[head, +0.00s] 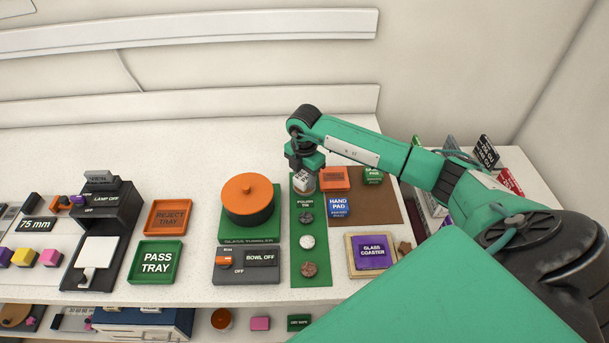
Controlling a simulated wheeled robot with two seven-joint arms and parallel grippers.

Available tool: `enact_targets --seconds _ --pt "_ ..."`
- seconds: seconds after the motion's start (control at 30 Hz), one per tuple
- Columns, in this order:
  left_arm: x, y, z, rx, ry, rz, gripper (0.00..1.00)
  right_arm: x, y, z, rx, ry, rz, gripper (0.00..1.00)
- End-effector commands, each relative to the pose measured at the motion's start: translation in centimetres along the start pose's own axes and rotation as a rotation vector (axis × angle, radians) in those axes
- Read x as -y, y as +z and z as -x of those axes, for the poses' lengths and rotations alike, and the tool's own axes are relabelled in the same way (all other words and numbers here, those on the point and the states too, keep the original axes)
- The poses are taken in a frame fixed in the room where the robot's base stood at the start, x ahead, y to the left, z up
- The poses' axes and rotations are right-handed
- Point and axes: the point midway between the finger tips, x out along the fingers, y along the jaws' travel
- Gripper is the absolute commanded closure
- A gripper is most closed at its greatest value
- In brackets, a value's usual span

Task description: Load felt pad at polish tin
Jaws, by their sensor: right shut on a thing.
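My right gripper (304,166) reaches in from the right over the top end of a green strip (325,276). It is shut on the felt pad (303,182), a pale piece with dark lettering, partly hidden by the fingers. I cannot tell whether the pad touches what is under it. The words "POLISH TIN" are on the strip just below the pad. Below them, a dark round piece (306,217), a whitish one (307,242) and a brown one (309,269) sit in a column. I cannot tell which of these is the tin. My left gripper is not in view.
Right of the strip are an orange block (335,178), a blue hand pad (339,207), a green pad (373,175) and a purple glass coaster (372,252). The glass tumbler machine (249,229) stands close left. Reject tray (167,217) and pass tray (155,262) lie farther left.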

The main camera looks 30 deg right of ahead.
Motion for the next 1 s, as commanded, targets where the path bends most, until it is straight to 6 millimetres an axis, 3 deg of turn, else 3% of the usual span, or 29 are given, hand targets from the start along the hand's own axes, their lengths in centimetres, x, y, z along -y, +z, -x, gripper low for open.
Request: enact_targets --seconds 1.0 --pt "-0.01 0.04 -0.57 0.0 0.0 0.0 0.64 0.0 -0.02 -0.82 0.0 0.0 0.0 0.78"
